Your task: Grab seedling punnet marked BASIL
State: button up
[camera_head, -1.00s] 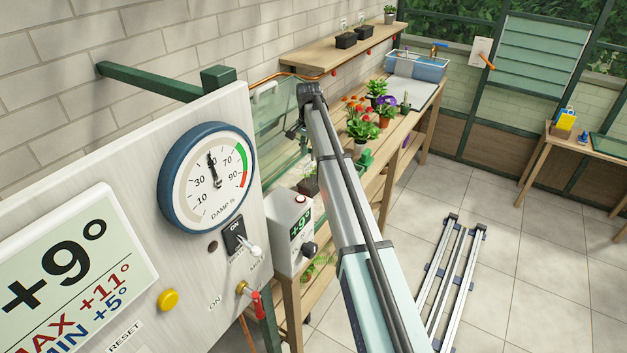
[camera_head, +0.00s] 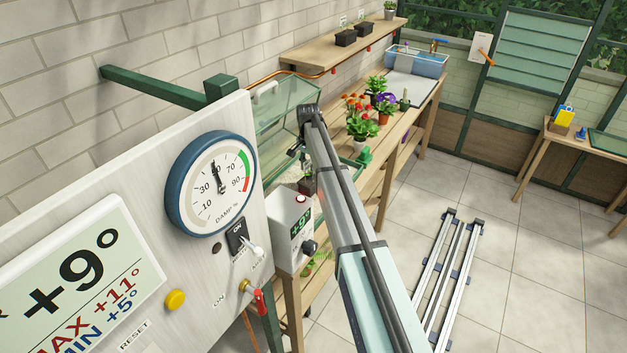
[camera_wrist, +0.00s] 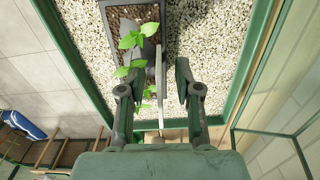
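A dark punnet (camera_wrist: 118,27) with brown soil and green seedlings (camera_wrist: 135,38) stands on pale gravel in a green-framed tray (camera_wrist: 228,120), at the top of the wrist view. A thin grey upright piece (camera_wrist: 159,75) stands at its near right side, seen edge-on; I cannot read any marking. My gripper (camera_wrist: 155,82) is open, its two dark fingers apart on either side of this piece and some leaves, and does not visibly touch the punnet.
A clear lid (camera_head: 283,105) stands raised at the tray's wall side. A grey control box (camera_head: 292,232) is close to the arm on the left. Flowering pots (camera_head: 362,122) stand farther along the bench. Two black containers (camera_head: 346,38) sit on the wall shelf.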

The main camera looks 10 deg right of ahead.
grip_shut()
jog(key=shift+r, duration=0.1)
